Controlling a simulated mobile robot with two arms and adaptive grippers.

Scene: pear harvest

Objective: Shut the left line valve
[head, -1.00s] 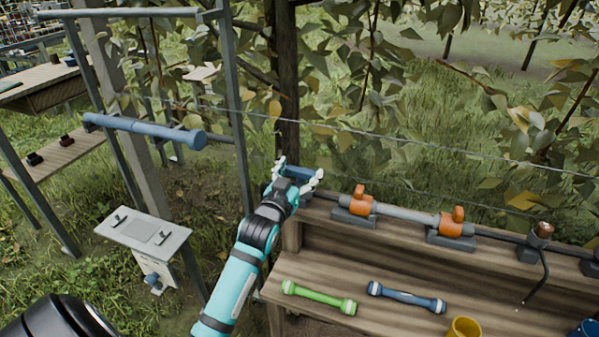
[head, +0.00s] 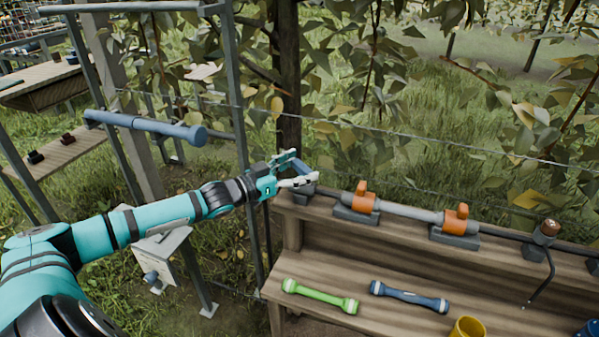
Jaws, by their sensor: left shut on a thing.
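The left valve sits at the left end of the pipe on the wooden bench's upper shelf. Its blue lever (head: 304,168) is partly hidden by my fingers, and its dark base (head: 304,192) shows just below. My left gripper (head: 298,170) reaches in from the left and is shut on the blue lever, one finger above it and one below. How far the valve is turned is hard to tell. My right gripper is not in view.
A green piece (head: 320,296) and a blue piece (head: 408,297) lie on the lower shelf (head: 370,325). A metal post (head: 240,110) stands close behind my arm.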

